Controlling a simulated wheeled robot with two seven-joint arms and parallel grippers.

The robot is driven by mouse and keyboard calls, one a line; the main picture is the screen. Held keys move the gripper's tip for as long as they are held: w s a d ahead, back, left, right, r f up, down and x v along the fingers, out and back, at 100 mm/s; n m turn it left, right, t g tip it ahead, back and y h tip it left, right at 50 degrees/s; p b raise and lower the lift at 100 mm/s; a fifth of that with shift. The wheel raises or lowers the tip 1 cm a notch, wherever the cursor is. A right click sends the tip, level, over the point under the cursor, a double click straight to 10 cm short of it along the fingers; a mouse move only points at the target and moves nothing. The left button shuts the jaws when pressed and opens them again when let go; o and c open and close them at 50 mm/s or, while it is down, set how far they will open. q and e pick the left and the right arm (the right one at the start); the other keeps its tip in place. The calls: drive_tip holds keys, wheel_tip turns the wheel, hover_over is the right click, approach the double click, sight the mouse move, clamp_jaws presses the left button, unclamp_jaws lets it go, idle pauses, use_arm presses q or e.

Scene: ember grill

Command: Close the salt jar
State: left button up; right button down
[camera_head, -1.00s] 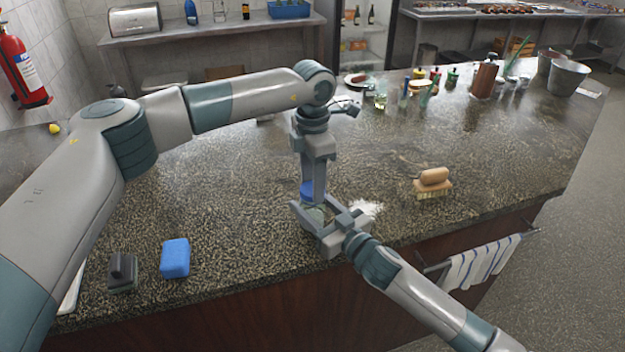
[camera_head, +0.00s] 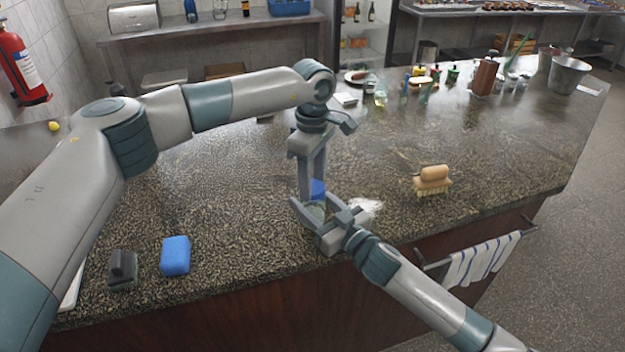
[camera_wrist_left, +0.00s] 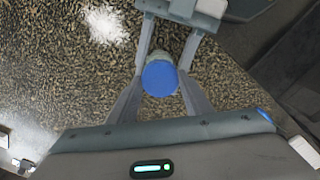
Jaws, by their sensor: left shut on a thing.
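The salt jar (camera_head: 317,210) stands near the counter's front edge, its pale body mostly hidden by my grippers. Its blue lid (camera_head: 318,189) sits at the top of the jar; in the left wrist view the round blue lid (camera_wrist_left: 160,78) covers most of the jar. My left gripper (camera_head: 312,192) points down from above and is shut on the lid, a finger on each side. My right gripper (camera_head: 318,208) reaches in from the right, its fingers around the jar body. Whether the lid is fully seated cannot be seen.
Spilled white salt (camera_head: 366,207) lies right of the jar. A wooden brush (camera_head: 432,180) is farther right. A blue sponge (camera_head: 175,256) and a dark scrubber (camera_head: 122,268) lie at left. Bottles and metal buckets (camera_head: 568,75) stand at the back right. The counter's middle is clear.

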use_arm(q)
drive_tip(key=m, duration=0.4)
drive_tip(key=shift+m, duration=0.3)
drive_tip(key=m, duration=0.5)
drive_tip(key=shift+m, duration=0.4)
drive_tip(key=m, duration=0.5)
drive_tip(key=shift+m, duration=0.4)
drive_tip(key=m, duration=0.4)
drive_tip(key=shift+m, duration=0.3)
drive_tip(key=o, duration=1)
drive_tip(key=shift+r, duration=0.1)
